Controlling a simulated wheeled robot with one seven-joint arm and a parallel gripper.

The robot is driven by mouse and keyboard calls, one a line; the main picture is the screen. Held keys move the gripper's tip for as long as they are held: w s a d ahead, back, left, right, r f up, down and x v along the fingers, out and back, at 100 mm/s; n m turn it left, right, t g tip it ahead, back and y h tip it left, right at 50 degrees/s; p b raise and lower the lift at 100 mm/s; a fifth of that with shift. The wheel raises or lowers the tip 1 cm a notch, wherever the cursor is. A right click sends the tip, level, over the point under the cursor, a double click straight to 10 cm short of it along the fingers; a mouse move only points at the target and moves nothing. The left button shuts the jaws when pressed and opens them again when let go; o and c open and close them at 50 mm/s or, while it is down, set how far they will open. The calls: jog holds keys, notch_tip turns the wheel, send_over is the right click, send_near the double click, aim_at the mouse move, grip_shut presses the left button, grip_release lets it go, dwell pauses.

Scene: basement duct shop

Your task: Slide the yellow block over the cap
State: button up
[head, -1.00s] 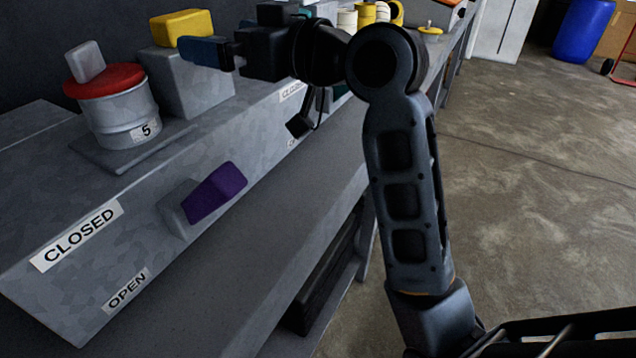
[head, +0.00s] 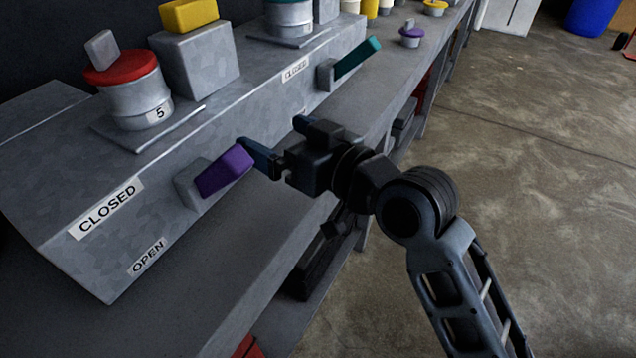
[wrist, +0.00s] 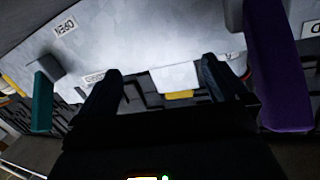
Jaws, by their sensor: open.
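The yellow block (head: 188,14) lies on top of a grey box (head: 198,60) on the upper ledge, to the right of the red cap. The red cap (head: 120,68), with a grey grip on it, sits on a grey canister (head: 138,103) marked 5. My gripper (head: 284,141) is open and empty, in front of the ledge's sloped face, just right of the purple handle (head: 224,171). In the wrist view, a yellow piece (wrist: 178,95), probably the block, shows between my gripper's fingers (wrist: 160,88), beyond them.
The purple handle is close beside one finger. A teal handle (head: 357,58) juts from the same face farther right. CLOSED and OPEN labels mark the face. Another capped canister (head: 290,15) stands farther along. Open concrete floor (head: 530,180) lies to the right.

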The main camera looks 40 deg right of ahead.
jog(key=s+f+h+p, duration=0.1)
jog(key=s+f, duration=0.3)
jog(key=s, duration=0.4)
jog(key=shift+a+m+g+p, duration=0.3)
jog(key=shift+m, duration=0.1)
jog(key=m+t+y+p, duration=0.15)
jog(key=m+y, duration=0.25)
jog(key=m, duration=2.5)
send_near(199, 12)
jog(key=w+r, duration=0.1)
jog(key=w, duration=0.3)
jog(key=shift+w+a+f+m+g+y+p, duration=0.2)
jog(key=shift+a+m+g+y+p, duration=0.2)
jog(key=shift+m, duration=0.6)
jog(key=p+x, duration=0.1)
jog(key=x, duration=0.6)
jog(key=shift+w+a+p, duration=0.1)
jog(key=shift+w+p, duration=0.2)
jog(key=shift+p, duration=0.1)
